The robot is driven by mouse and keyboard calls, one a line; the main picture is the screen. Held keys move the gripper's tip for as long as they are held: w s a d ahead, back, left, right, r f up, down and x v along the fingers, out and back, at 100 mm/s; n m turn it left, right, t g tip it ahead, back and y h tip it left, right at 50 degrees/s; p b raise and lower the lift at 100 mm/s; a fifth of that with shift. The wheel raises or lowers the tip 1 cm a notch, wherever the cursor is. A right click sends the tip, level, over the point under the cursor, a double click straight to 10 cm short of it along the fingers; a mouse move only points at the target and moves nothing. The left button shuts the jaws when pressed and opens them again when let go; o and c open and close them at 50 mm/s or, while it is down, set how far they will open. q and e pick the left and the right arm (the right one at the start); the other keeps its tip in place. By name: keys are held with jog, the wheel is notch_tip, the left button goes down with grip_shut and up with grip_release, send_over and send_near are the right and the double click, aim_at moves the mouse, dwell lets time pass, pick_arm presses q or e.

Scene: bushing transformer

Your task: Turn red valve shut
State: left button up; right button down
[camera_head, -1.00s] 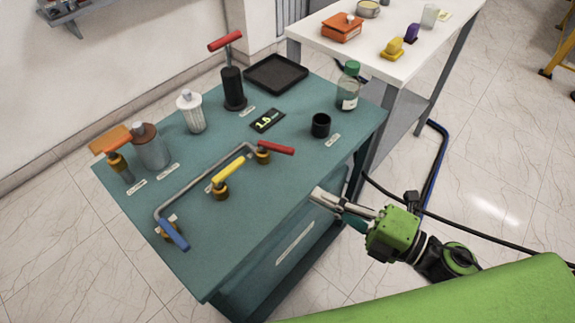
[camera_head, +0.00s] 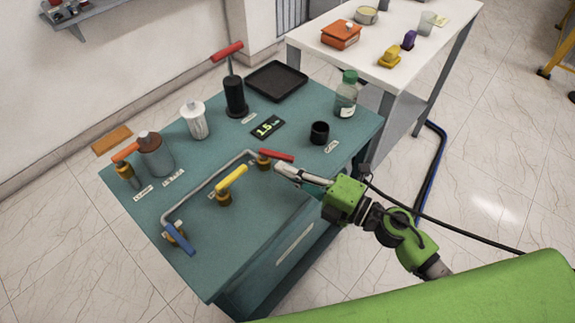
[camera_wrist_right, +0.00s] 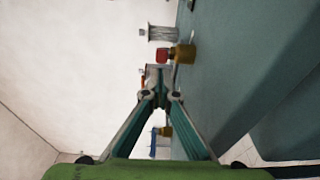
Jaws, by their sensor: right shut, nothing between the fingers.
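The red valve (camera_head: 276,155) has a red lever on a brass body, at the right end of a grey pipe (camera_head: 210,184) on the teal bench (camera_head: 255,235). Its lever points right in the head view. It also shows in the right wrist view as a red end (camera_wrist_right: 162,55) beside a brass body, beyond the fingertips. My right gripper (camera_head: 279,170) is shut and empty, close to the red lever on its near side. Whether it touches the lever I cannot tell. My left gripper is in neither view.
A yellow valve (camera_head: 231,178) and a blue valve (camera_head: 178,239) stand along the pipe to the left. A black cup (camera_head: 319,132), a digital display (camera_head: 267,126) and a green-capped bottle (camera_head: 346,95) stand behind. A white table (camera_head: 385,72) is at the back right.

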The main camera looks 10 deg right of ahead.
jog(key=shift+w+d, duration=0.2)
jog(key=shift+w, duration=0.05)
dwell(0.3)
jog(key=shift+w+d+n+g+y+b, duration=0.15)
jog(key=shift+n+g+y+b, duration=0.15)
jog(key=shift+g+y+b, duration=0.15)
